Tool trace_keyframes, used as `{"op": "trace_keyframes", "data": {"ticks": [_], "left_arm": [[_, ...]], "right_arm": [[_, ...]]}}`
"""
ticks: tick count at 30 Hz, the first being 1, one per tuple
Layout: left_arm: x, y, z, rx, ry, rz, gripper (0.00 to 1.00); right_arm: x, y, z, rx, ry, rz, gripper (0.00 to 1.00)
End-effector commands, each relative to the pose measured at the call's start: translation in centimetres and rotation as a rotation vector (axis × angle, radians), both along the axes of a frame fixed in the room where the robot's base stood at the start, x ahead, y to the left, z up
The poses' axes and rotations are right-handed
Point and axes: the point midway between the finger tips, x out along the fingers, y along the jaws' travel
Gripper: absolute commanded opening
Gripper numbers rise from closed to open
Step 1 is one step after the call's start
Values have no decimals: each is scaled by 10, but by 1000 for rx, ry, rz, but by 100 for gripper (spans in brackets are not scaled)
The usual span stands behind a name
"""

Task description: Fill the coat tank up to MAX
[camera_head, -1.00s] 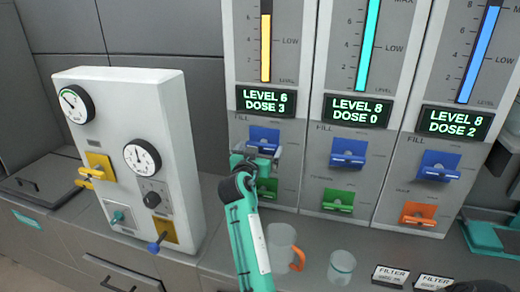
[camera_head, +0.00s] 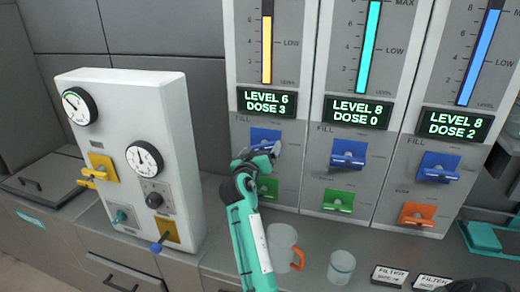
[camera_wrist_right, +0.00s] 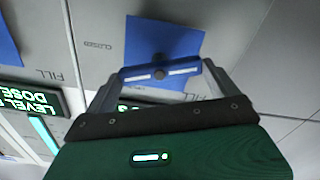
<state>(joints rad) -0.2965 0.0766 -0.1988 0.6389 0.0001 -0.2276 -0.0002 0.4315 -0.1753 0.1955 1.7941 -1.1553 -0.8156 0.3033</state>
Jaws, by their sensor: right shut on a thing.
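The left column has a yellow level bar (camera_head: 266,50) and a display (camera_head: 267,102) reading LEVEL 6, DOSE 3. Its blue fill lever has a blue plate (camera_head: 265,134). My right gripper (camera_head: 264,148) is at that lever, its fingers shut on the blue handle (camera_wrist_right: 135,74), which shows between them in the right wrist view. My arm partly hides the handle in the head view. The middle column (camera_head: 345,145) reads LEVEL 8, DOSE 0; the right column's display (camera_head: 455,124) reads LEVEL 8, DOSE 2. I cannot read which column is the coat tank. My left gripper is out of view.
Green levers (camera_head: 338,201) and an orange lever (camera_head: 417,214) sit below the blue ones. A mug with an orange handle (camera_head: 283,246) and a clear cup (camera_head: 341,267) stand below. A white gauge panel (camera_head: 130,110) stands left. Filter labels (camera_head: 388,276) lie at the front right.

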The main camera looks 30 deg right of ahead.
Motion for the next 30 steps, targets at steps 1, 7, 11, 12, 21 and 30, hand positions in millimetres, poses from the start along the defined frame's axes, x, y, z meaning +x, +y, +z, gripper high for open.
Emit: {"op": "trace_keyframes", "data": {"ticks": [1,7,11,12,21,30], "left_arm": [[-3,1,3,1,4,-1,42],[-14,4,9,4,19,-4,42],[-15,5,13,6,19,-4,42],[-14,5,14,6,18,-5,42],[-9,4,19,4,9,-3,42],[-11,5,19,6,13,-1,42]], "right_arm": [[0,0,1,-26,33,1,68],[0,0,1,-125,148,0,68],[0,0,1,-177,208,0,68],[0,0,1,-190,224,0,68],[1,0,-1,-249,294,0,68],[1,0,-1,-258,304,0,68]]}}
